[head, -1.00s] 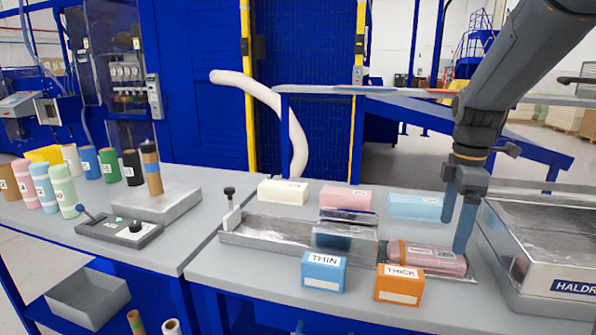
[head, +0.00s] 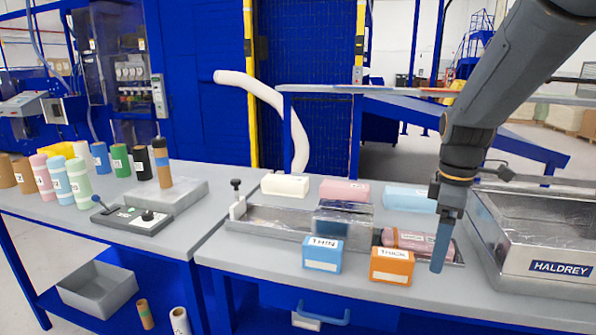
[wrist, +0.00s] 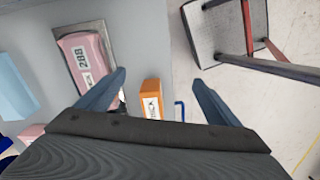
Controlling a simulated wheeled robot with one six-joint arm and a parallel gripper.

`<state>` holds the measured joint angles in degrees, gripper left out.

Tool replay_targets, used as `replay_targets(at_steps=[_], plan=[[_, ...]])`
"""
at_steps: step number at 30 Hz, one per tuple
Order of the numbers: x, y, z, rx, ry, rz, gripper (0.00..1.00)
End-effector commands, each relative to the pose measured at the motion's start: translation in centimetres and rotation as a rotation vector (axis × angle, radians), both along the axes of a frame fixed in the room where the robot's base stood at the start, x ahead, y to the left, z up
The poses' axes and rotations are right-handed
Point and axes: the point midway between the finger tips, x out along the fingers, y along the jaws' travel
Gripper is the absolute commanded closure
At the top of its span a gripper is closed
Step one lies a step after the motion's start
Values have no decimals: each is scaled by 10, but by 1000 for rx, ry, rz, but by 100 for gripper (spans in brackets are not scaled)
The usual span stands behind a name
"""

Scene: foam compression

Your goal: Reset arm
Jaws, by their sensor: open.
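My gripper (head: 441,240) hangs at the right side of the bench, in front of the right end of a pink foam roll. In the wrist view its two fingers (wrist: 160,95) are spread wide with nothing between them. The pink roll (head: 410,241) lies in a shallow metal tray on the bench. It also shows in the wrist view (wrist: 84,62) with a label reading 288, left of the fingers. The orange THICK box (head: 391,267) stands just left of my gripper, and the blue THIN box (head: 321,255) is further left.
White (head: 286,186), pink (head: 344,191) and light blue (head: 411,200) foam blocks lie along the back of the bench. A metal HALDREY machine (head: 545,235) stands close on the right. A metal trough (head: 275,222) runs along the middle. A stool (wrist: 230,30) stands on the floor.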

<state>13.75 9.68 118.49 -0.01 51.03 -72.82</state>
Motion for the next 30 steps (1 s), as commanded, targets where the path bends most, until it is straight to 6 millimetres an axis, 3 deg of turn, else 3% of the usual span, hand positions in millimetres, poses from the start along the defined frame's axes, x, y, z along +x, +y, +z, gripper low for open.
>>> replay_targets(at_steps=[8,12,18,24,30], plan=[[-34,42,-35,5,-15,-304,13],[-67,72,-61,14,-28,-556,13],[-110,101,-88,32,-43,-866,13],[-129,112,-99,43,-50,-1010,13],[-130,112,-100,44,-51,-1017,13]])
